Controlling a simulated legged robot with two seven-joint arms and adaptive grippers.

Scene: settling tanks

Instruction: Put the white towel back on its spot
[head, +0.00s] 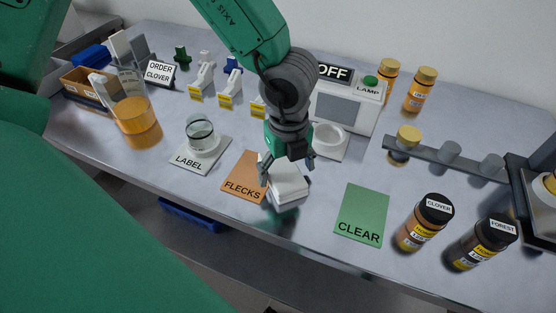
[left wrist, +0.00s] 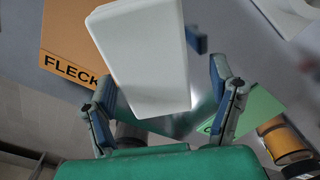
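The white towel (head: 287,186) is a thick folded pad between the fingers of my left gripper (head: 285,172), near the table's front edge, between the FLECKS and CLEAR mats. In the left wrist view the towel (left wrist: 145,55) sits tilted between the fingers of the gripper (left wrist: 160,95). The height of the towel's underside above the table is hard to tell. No marked towel spot is readable. My right gripper is not in view.
An orange FLECKS mat (head: 240,187) lies left of the towel, a green CLEAR mat (head: 362,210) right. A glass jar (head: 200,132) stands on the LABEL card (head: 181,159). A white dish (head: 329,139) is behind. Dark-capped bottles (head: 424,225) stand at front right, near a grey rack (head: 435,158).

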